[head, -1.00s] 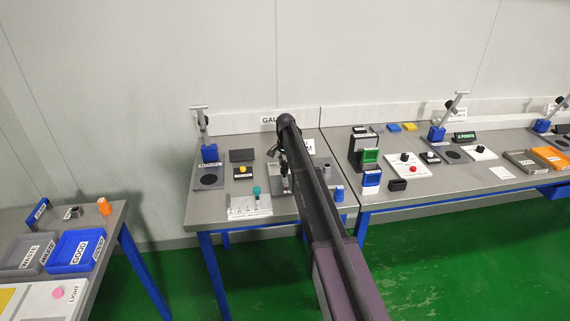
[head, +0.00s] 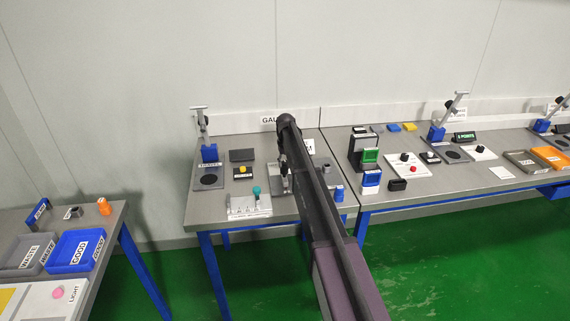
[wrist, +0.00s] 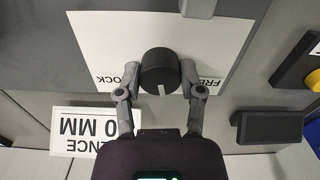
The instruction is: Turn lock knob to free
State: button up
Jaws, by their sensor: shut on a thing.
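The lock knob (wrist: 158,72) is a round dark knob on a white plate (wrist: 100,32) in the wrist view. The plate's lettering appears upside down, with LOCK left of the knob and FREE right of it. The knob's pale pointer line points toward the bottom of the picture, between the two words. My gripper (wrist: 159,68) is shut on the knob, one finger on each side. In the head view my gripper (head: 284,168) is small and partly covered by my arm, and the knob cannot be made out.
A white label (wrist: 82,131) reading 0 MM and a dark block (wrist: 275,127) lie either side of my gripper in the wrist view. On the same table (head: 225,182) stand a yellow button (head: 242,170) and a white rack (head: 249,206).

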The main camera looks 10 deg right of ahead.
jog(key=n, duration=0.6)
jog(key=shift+n, duration=0.3)
dwell(0.4)
jog(key=o, duration=1.2)
jog(key=shift+c, duration=0.2)
jog(key=shift+m, duration=0.4)
